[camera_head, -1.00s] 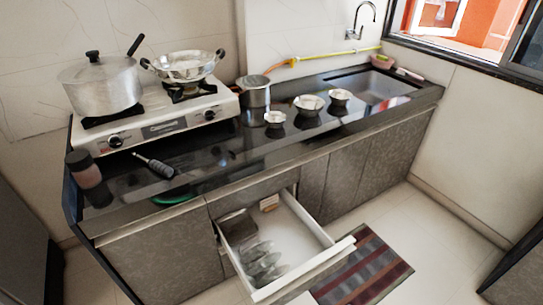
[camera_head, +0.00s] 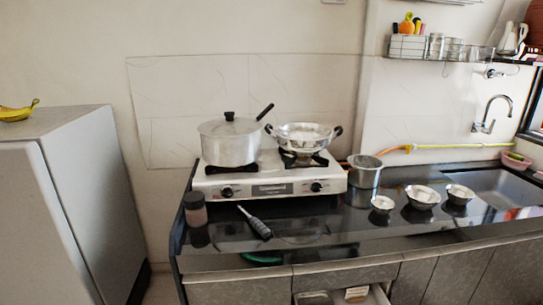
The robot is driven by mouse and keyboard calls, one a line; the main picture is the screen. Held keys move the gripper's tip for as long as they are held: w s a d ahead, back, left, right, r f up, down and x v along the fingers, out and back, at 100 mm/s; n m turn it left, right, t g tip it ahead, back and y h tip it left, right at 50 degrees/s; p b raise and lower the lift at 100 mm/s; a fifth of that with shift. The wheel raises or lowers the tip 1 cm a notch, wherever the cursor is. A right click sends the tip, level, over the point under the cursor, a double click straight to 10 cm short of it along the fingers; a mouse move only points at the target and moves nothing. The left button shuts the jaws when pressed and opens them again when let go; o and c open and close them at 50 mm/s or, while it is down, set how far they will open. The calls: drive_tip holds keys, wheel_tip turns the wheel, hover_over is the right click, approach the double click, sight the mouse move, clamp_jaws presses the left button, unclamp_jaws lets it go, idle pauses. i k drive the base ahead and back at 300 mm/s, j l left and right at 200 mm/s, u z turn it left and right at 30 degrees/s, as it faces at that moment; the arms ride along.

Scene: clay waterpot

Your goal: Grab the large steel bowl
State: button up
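Three small steel bowls stand on the black counter (camera_head: 330,233) between the stove and the sink. The largest of the three, the steel bowl in the middle (camera_head: 422,198), has a smaller steel bowl (camera_head: 381,204) to its left and another smaller bowl (camera_head: 459,194) to its right. They stand apart from each other. A wide two-handled steel pan (camera_head: 304,138), also bowl-shaped, sits on the stove's right burner. My gripper is not in view.
The stove (camera_head: 270,186) also bears a lidded pot (camera_head: 230,143). A steel container (camera_head: 364,172) stands right of it. A jar (camera_head: 195,209) and a dark-handled tool (camera_head: 255,222) are at the counter's left. An open drawer (camera_head: 345,297) juts out below. The sink (camera_head: 497,189) is at right.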

sight(420, 198)
drive_tip(key=k+z, duration=0.1)
drive_tip(key=z, duration=0.7)
drive_tip(key=i+l+u, duration=0.45)
drive_tip(key=l, duration=0.2)
drive_tip(key=i+l+u, duration=0.4)
drive_tip(key=l, duration=0.35)
drive_tip(key=i+l+u, duration=0.25)
drive_tip(key=l, duration=0.2)
drive_tip(key=l+u, duration=0.2)
drive_tip(key=l, duration=0.2)
drive_tip(key=l+u, duration=0.25)
drive_tip(key=l, duration=0.25)
drive_tip(key=i+l+u, duration=0.2)
drive_tip(key=l, duration=0.3)
drive_tip(key=i+l+u, duration=0.2)
drive_tip(key=l+u, duration=0.2)
drive_tip(key=l, duration=0.2)
drive_tip(key=i, duration=0.05)
